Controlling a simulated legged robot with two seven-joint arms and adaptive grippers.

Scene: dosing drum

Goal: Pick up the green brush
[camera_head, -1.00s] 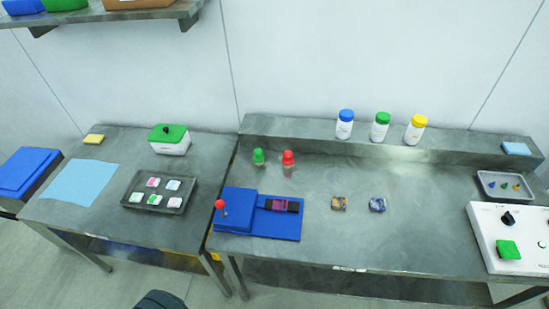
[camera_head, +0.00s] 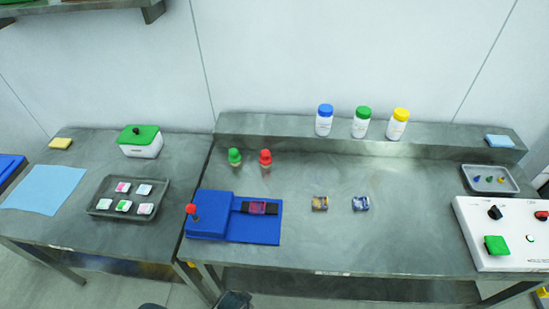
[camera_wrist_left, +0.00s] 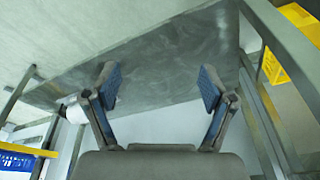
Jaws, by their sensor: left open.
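The green brush (camera_head: 234,157) stands upright at the back left of the right-hand steel table, beside a similar red-topped one (camera_head: 265,158). Its lower part is small and pale in the head view. My left gripper (camera_wrist_left: 159,87) is open in the left wrist view, with nothing between its two blue-padded fingers. That view looks up at a table's underside and does not show the brush. A dark part of my own arm (camera_head: 235,301) shows at the bottom edge of the head view, well below the brush. My right gripper is not identifiable.
A blue fixture (camera_head: 210,227) with a red knob stands in front of the brushes. Several capped bottles (camera_head: 361,122) stand on the back ledge. A white control box (camera_head: 510,215) is at right. A tray (camera_head: 105,207) lies on the left table. Table legs and yellow bins (camera_wrist_left: 300,18) surround my left gripper.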

